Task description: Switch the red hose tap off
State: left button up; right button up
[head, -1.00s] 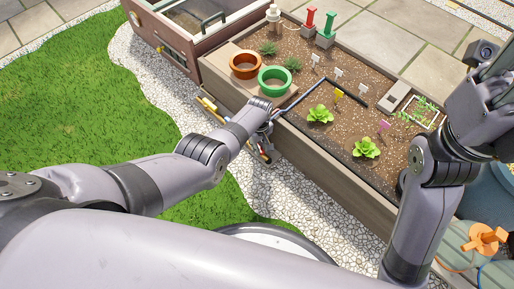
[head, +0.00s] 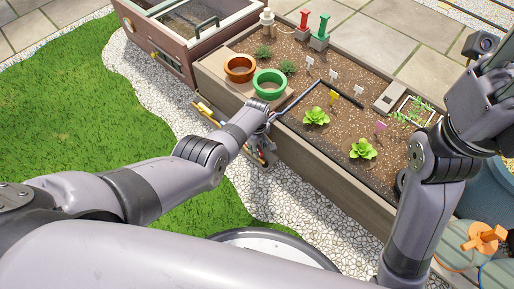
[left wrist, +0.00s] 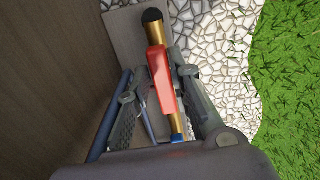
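The red tap lever (left wrist: 162,82) shows in the left wrist view, on a brass fitting (left wrist: 153,28) with a black end. My left gripper (left wrist: 160,112) is around the lever, one finger on each side. A clear gap shows between the left finger and the lever; the right finger is close to it, and I cannot tell if it touches. In the head view my left gripper (head: 263,142) is low beside the planter's wooden side and mostly hides the tap. My right arm is raised at the right; its fingers do not show.
The wooden planter (head: 330,178) stands right beside the left gripper, with an orange pot (head: 238,76) and a green pot (head: 258,88) on its corner. White gravel (head: 165,110) and grass (head: 70,110) lie open to the left. An orange tap-like handle (head: 484,238) is at lower right.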

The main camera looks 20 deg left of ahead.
pick_arm(q)
jog(key=o, duration=0.4)
jog(key=shift+c, duration=0.2)
jog(key=shift+r, duration=0.2)
notch_tip(320, 180, up, 12)
jog(key=shift+f, duration=0.15)
dwell(0.4)
dwell(0.4)
